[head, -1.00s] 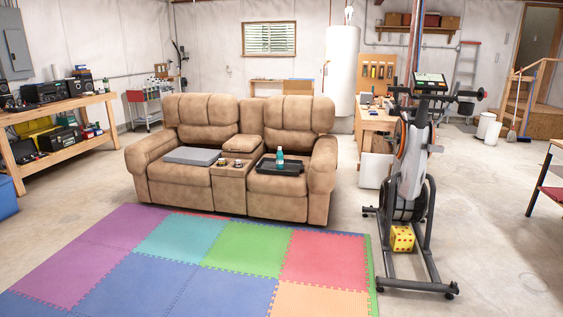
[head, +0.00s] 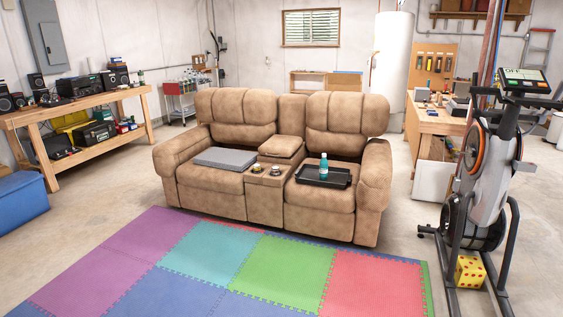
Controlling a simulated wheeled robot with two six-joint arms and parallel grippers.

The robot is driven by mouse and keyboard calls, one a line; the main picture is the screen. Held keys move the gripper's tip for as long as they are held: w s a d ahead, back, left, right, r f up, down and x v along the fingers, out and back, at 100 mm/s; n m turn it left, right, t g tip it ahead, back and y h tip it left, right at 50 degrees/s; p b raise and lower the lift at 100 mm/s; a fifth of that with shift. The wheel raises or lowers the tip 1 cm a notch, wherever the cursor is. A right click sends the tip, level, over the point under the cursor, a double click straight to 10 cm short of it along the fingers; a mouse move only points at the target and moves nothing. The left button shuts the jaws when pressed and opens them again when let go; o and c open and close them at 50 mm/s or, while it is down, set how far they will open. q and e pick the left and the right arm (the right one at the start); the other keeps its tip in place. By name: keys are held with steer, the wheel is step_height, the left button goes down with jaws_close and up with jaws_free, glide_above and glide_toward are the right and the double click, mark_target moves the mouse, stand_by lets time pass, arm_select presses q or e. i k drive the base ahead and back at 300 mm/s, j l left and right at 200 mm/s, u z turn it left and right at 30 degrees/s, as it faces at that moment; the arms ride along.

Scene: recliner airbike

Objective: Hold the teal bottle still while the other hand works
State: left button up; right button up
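The teal bottle (head: 323,166) stands upright on a black tray (head: 340,184). The tray lies on the right seat of the tan recliner sofa (head: 328,208). Neither of my grippers is in the head view, and nothing touches the bottle.
A grey flat cushion (head: 225,158) lies on the left seat, with cup holders (head: 275,171) in the console. Coloured foam mats (head: 290,270) cover the floor in front. An exercise bike (head: 485,180) with a yellow die (head: 470,271) stands at right. A workbench (head: 40,115) stands at left.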

mark_target(323, 167)
steer(key=i, duration=1.85)
steer(key=i+z, duration=0.1)
steer(key=i, duration=0.5)
steer(key=i+j, duration=0.15)
steer(key=i, duration=0.45)
steer(key=i+j+z, duration=0.15)
steer(key=i, duration=0.45)
steer(key=i+j+z, duration=0.2)
steer(key=i+z, duration=0.15)
steer(key=i+j+z, duration=0.35)
steer(key=i, duration=0.2)
steer(key=i+j+z, duration=0.35)
steer(key=i, duration=0.05)
